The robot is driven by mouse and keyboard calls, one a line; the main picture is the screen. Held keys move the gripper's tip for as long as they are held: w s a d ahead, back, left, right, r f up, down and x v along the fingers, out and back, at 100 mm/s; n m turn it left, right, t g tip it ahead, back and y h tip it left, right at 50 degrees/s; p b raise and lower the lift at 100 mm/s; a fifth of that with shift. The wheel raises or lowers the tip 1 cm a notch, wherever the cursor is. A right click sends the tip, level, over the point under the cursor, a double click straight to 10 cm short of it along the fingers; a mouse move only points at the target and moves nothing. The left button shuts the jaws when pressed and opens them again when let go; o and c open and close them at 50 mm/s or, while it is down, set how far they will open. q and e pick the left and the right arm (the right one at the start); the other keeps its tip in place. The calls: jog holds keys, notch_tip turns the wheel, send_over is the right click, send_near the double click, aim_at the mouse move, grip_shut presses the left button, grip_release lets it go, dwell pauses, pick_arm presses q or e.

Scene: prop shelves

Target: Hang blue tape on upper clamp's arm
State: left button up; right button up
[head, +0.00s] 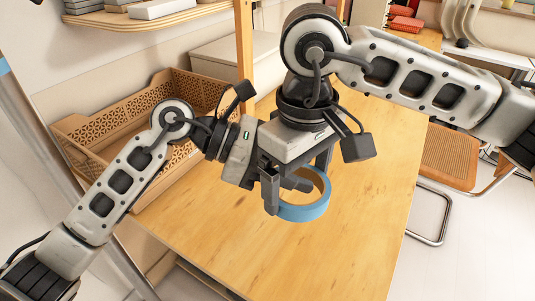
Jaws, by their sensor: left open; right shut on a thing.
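The blue tape (304,211) is a ring in the middle of the head view, above the wooden table. My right gripper (286,187) reaches down from the upper right and is shut on the left part of the ring. A dark finger part shows inside the ring's opening. My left gripper (243,153) comes in from the left, close beside the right gripper. It is open, but its fingers are largely hidden behind the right gripper. I cannot make out the upper clamp or its arm in this view.
A brown perforated crate (85,133) stands at the table's left back. A wooden post (244,50) rises behind it, with a shelf (150,20) at the upper left. A cane chair (449,158) stands to the right. The front of the table (230,235) is clear.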

pick_arm(q)
jog(key=shift+s+d+f, duration=0.1)
jog(key=shift+d+f, duration=0.25)
jog(key=shift+d, duration=0.3)
jog(key=c, duration=1)
jog(key=o, duration=1)
jog(key=shift+s+d, duration=0.1)
jog(key=shift+s, duration=0.05)
